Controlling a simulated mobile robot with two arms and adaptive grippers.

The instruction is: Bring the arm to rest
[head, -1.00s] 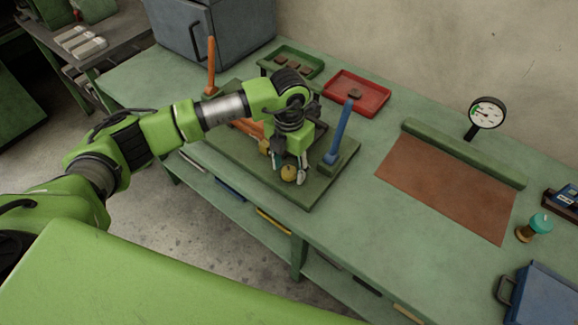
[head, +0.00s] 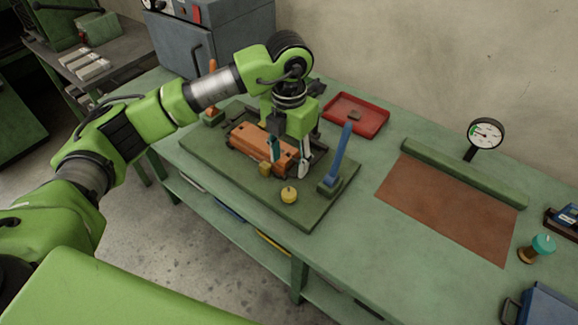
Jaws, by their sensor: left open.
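My left arm comes in from the left in the head view. Its gripper (head: 289,160) points down over the green machine base (head: 215,158). The jaws are open and no object shows between them. Behind and below the gripper lies an orange-brown block (head: 250,140) on the base, partly hidden by the fingers. A yellow knob (head: 289,195) stands on the base, in front of and apart from the gripper. A blue lever (head: 339,155) stands upright to the right of the fingers. My right gripper is not in view.
An orange lever (head: 213,68) stands behind my arm. A red tray (head: 357,113) lies behind the base. A brown sheet (head: 445,205) lies by a green bar (head: 465,174) and a dial gauge (head: 486,134). The bench between base and sheet is clear.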

